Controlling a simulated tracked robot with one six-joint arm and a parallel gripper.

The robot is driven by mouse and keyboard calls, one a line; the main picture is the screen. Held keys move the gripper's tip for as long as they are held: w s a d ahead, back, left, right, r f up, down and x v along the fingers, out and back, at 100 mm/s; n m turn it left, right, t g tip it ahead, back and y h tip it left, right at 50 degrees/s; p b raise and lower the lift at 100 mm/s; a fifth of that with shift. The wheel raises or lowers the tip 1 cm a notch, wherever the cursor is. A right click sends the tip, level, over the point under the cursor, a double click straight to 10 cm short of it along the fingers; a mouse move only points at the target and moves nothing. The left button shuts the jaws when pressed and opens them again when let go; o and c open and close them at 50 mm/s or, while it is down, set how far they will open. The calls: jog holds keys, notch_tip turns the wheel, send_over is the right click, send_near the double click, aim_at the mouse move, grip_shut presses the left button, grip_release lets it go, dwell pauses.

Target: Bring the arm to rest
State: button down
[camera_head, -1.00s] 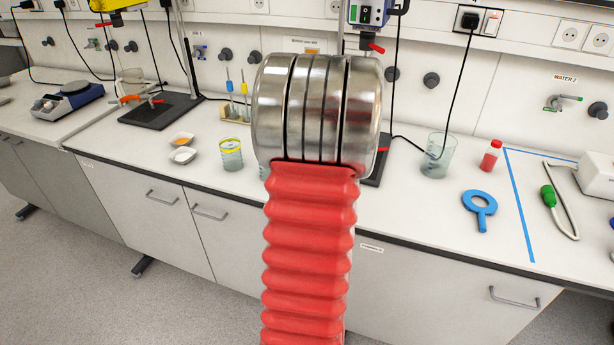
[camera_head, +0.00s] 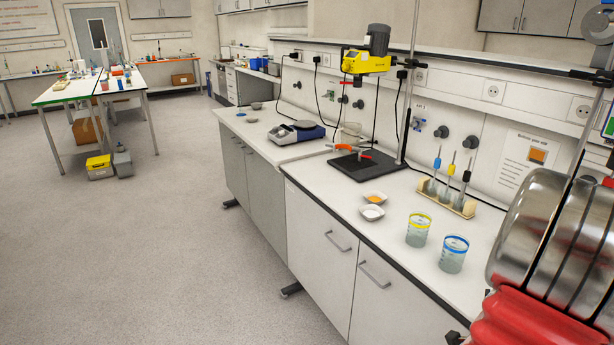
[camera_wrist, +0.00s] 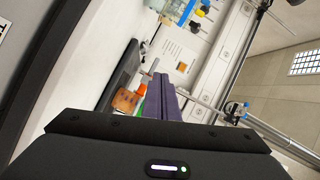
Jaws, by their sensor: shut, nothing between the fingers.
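My arm, with its steel joint and red bellows, fills the lower right of the head view; its end is out of that view. In the wrist view my gripper (camera_wrist: 164,98) shows as dark purple fingers closed together, with nothing seen between them. The wrist view is tilted, with the bench and wall running steeply across it. The fingers point toward the bench and its back wall. Orange and green items (camera_wrist: 127,100) show just left of the fingers; I cannot tell whether they are near or far.
A yellow-rimmed beaker (camera_head: 418,231) and a blue-rimmed beaker (camera_head: 453,255) stand on the bench (camera_head: 330,196), left of my arm. Behind them are a pipette rack (camera_head: 447,198), two small dishes and a stirrer (camera_head: 367,62) on a stand. The floor (camera_head: 150,240) at left is clear.

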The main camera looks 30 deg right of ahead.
jog(key=w+a+r+n+t+y, duration=0.4)
jog(key=w+a+y, duration=0.1)
jog(key=w+a, duration=0.45)
jog(key=w+a+r+n+t+y, duration=0.3)
jog(key=w+a+n+t+y, duration=0.15)
jog(key=w+a, duration=0.5)
jog(key=w+a+r+n+y, duration=0.2)
jog(key=w+a+n+y, duration=0.3)
jog(key=a, duration=0.5)
jog(key=s+a+f+n+g+y, duration=0.1)
jog(key=a+n+g+y, duration=0.25)
jog(key=a, duration=0.75)
jog(key=s+a+f+n+g+y, duration=0.1)
jog(key=s+a+n+g+y, duration=0.3)
jog(key=a, duration=0.7)
jog(key=s+a+f+n+g+h, duration=0.1)
jog(key=s+a+f+n+g, duration=0.15)
jog(key=s+a, duration=0.25)
jog(key=s+d+r+n+h, duration=0.3)
jog(key=r+h, duration=0.1)
jog(key=h, duration=0.1)
jog(key=shift+d+h, duration=0.35)
jog(key=shift+h, duration=0.05)
